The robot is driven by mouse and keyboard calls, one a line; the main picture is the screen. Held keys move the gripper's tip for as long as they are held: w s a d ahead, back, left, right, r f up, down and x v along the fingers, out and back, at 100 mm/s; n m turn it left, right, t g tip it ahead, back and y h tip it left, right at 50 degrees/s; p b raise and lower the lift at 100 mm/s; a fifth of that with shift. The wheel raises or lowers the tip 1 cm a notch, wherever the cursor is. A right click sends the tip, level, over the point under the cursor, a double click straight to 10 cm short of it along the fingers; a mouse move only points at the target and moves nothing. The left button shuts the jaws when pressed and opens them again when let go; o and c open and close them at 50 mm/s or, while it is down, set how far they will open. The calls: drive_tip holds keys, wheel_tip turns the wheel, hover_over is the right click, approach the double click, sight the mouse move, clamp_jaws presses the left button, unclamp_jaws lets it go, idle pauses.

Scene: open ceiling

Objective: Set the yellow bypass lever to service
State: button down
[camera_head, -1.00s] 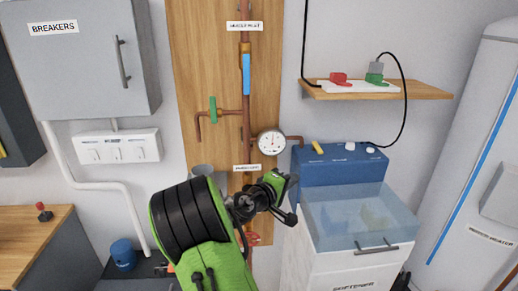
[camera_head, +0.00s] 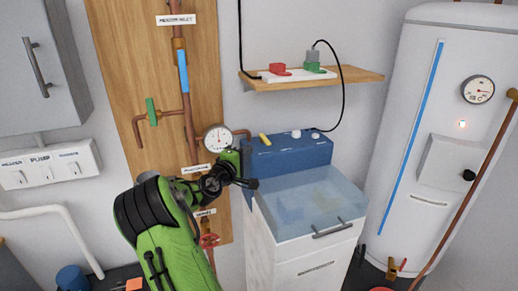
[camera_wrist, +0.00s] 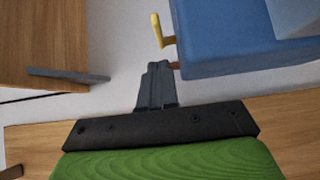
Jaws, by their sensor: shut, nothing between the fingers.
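The yellow bypass lever (camera_head: 265,139) sits on the top left of the blue softener head (camera_head: 290,153). In the wrist view the yellow lever (camera_wrist: 157,30) stands out at the left edge of the blue housing (camera_wrist: 215,45). My gripper (camera_head: 254,184) is in front of the left side of the softener, lower than the lever in the head view. In the wrist view my gripper (camera_wrist: 158,66) is shut and empty, with its fingertips just short of the lever, apart from it in the picture. The exact depth gap cannot be told.
A pressure gauge (camera_head: 217,138) and copper pipe (camera_head: 188,110) are on the wooden board left of the softener. A wooden shelf (camera_head: 355,75) with red and green plugs hangs above. A white water heater (camera_head: 415,120) stands at the right. A clear softener lid (camera_head: 310,205) slopes in front.

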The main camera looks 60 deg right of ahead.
sight(265, 143)
drive_tip(key=s+d, duration=0.1)
drive_tip(key=d, duration=0.1)
drive_tip(key=s+d, duration=0.2)
drive_tip(key=shift+w, duration=0.1)
drive_tip(key=shift+t, duration=0.3)
